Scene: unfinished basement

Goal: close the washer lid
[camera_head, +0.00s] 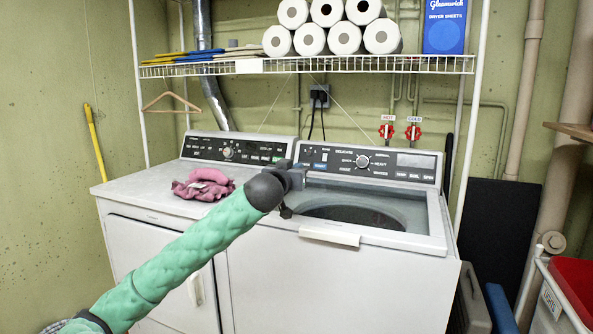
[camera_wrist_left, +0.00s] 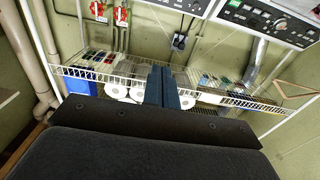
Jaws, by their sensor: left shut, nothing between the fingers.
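The white washer (camera_head: 345,275) stands at the right with its control panel (camera_head: 368,163) at the back. Its top has a grey-blue framed area (camera_head: 395,205) with the dark round drum (camera_head: 355,215) showing in it. This looks like a see-through lid lying flat, with a pale tab (camera_head: 329,237) at its front edge. No lid stands raised in front of the panel; I cannot tell if a small gap is left. My left gripper (camera_head: 298,178) is over the washer's left side, near the panel. Its fingers (camera_wrist_left: 170,87) are together and empty. My right gripper is out of view.
A dryer (camera_head: 150,190) stands at the left with pink cloth (camera_head: 203,185) on top. A wire shelf (camera_head: 400,65) with paper rolls (camera_head: 345,38) and a blue box (camera_head: 446,27) hangs above.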

